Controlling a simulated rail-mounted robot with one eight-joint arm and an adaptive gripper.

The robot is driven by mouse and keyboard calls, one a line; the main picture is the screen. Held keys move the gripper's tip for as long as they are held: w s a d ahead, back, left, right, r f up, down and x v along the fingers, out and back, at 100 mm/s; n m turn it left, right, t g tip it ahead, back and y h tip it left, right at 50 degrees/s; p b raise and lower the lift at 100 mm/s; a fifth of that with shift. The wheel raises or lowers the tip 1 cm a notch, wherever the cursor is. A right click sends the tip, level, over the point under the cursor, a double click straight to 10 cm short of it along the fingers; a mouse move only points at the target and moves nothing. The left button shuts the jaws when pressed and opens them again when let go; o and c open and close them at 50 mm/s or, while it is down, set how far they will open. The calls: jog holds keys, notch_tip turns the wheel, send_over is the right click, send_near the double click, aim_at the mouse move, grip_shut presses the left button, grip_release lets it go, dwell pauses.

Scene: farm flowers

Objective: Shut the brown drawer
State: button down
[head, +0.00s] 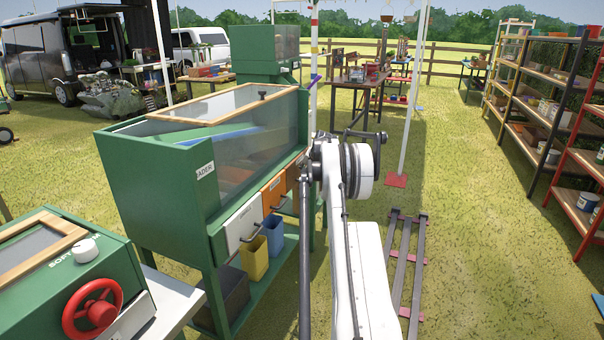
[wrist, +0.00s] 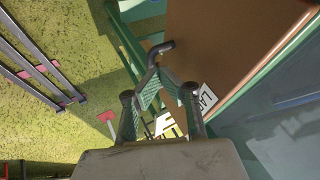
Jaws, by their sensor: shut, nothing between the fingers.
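The brown drawer (head: 292,177) is the far one in the row under the green sorting machine (head: 150,180). In the head view my arm hides most of it, so how far it stands out is unclear. In the wrist view a broad brown panel (wrist: 235,40) with a white label fills the upper right, and looks like its front. My gripper (wrist: 154,72) is shut and empty, its fingers meeting in front of or beside this panel. A dark hooked piece shows at the tips; I cannot tell whether it is a handle or whether they touch. In the head view the fingers are hidden.
A white drawer (head: 242,222) and an orange drawer (head: 273,193) are nearer in the row. Yellow (head: 254,260) and blue (head: 273,234) bins stand below. Grey rails (head: 405,265) lie on grass at right; shelves (head: 550,125) stand farther right.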

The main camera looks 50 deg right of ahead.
jog(key=s+p+v, duration=0.1)
jog(key=v, duration=0.9)
jog(key=shift+s+d+p, duration=0.3)
jog(key=shift+p, duration=0.1)
